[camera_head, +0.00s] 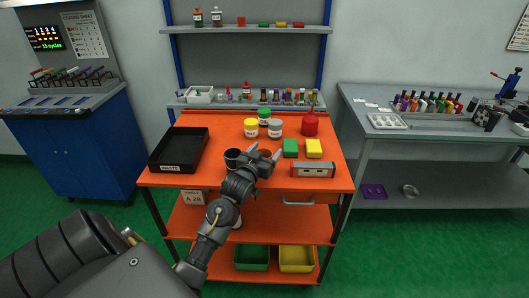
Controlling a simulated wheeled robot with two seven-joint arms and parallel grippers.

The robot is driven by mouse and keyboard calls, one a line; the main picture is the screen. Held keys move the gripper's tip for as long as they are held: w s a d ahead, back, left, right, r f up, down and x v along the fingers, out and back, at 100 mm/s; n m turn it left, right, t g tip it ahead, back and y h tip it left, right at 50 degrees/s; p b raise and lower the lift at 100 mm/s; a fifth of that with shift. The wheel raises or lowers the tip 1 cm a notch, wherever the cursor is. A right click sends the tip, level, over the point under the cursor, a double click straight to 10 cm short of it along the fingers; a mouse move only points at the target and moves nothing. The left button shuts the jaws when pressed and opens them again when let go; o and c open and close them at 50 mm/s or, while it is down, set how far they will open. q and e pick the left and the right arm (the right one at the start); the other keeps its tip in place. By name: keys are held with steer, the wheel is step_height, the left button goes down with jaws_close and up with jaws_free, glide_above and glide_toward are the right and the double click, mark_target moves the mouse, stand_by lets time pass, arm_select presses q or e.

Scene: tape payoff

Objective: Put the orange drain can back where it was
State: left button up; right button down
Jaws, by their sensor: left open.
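My left gripper (264,153) is open over the front middle of the orange workbench top (213,120), its two fingers apart. Dark round cups or cans show beside it: one (232,155) just left, and another partly hidden behind the fingers. I cannot tell their body colour or whether the gripper touches them. No can is clearly recognisable as the orange drain can. A red can with a thin top (310,125) stands at the back right of the bench, and a small orange-red container (241,21) is on the upper shelf. My right gripper is not in view.
A black tray (157,168) lies at the bench's left. Yellow (251,131), green and grey-lidded jars (275,131) stand behind the gripper. Green and yellow bins sit below.

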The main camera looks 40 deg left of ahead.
arm_select(q)
steer(key=shift+r, duration=0.15)
steer(key=b+v, duration=0.1)
steer(key=v, duration=1.1)
steer(key=shift+b, duration=0.3)
